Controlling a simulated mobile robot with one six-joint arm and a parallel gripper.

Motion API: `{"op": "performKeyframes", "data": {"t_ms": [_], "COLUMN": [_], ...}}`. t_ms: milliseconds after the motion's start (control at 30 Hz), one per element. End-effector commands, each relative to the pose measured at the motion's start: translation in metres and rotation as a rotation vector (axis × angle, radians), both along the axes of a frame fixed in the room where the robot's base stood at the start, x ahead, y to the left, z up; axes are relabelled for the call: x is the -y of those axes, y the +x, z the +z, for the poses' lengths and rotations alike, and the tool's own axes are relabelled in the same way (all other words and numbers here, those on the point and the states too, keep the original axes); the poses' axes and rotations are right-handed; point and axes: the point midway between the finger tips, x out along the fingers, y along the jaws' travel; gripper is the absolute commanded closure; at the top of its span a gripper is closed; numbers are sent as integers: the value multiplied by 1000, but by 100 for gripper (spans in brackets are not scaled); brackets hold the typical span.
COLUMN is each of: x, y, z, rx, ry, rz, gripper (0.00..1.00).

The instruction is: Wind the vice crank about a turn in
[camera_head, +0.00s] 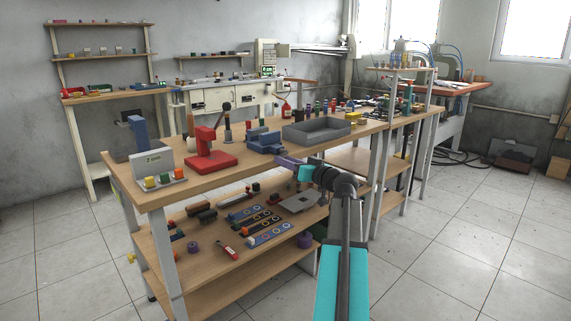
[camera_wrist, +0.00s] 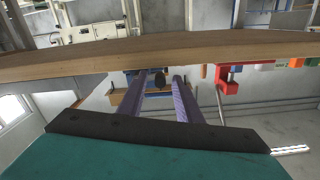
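The blue vice (camera_head: 265,140) sits on the upper bench top near its front edge, just left of the grey tray. My gripper (camera_head: 281,159), with purple fingers, is in front of the bench edge, a little below and to the right of the vice. In the wrist view the two fingers (camera_wrist: 160,78) are apart and nothing is clamped. A dark round knob (camera_wrist: 160,82), apparently the crank's handle, shows between the fingertips with a gap on each side. I cannot tell its depth against the tips. The rest of the crank is mostly hidden by the fingers.
A red press (camera_head: 210,152) stands left of the vice; it also shows in the wrist view (camera_wrist: 229,77). A grey tray (camera_head: 316,131) stands to the right. The wooden bench edge (camera_wrist: 90,65) is close to the fingers. A lower shelf (camera_head: 215,262) holds several tools.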

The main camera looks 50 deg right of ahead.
Motion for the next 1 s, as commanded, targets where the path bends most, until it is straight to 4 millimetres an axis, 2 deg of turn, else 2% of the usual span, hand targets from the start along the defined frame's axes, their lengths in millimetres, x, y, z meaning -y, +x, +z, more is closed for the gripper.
{"op": "performKeyframes", "data": {"t_ms": [400,600,1000], "x": [0,0,-1], "y": [5,5,5], "z": [0,0,3], "rx": [0,0,3], "ry": [0,0,38], "rz": [0,1,1], "gripper": [70,100,100]}}
